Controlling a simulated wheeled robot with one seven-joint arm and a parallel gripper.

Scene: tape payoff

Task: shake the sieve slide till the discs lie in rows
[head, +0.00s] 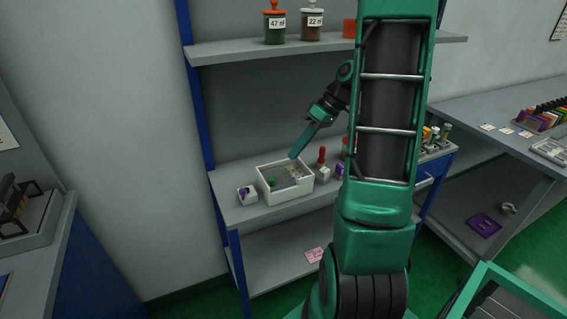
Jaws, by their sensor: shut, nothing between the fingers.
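A white open box (291,194) stands on the shelf unit's bench-height surface. A grey plate (284,182), which looks like the sieve slide, lies inside it. Small pale and coloured bits (293,172), perhaps the discs, show near its back right; they are too small to tell whether they lie in rows. A small green piece (273,181) is at the left. My gripper (293,156) is shut and empty, pointing down and left, with its tips at the box's back edge in the picture. I cannot tell the height of the tips above it.
A small white block with purple (246,195) stands left of the box. A red-topped piece (322,157) and a purple item (340,170) stand to its right. Jars (275,25) stand on the shelf above. My arm hides the bench's middle right.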

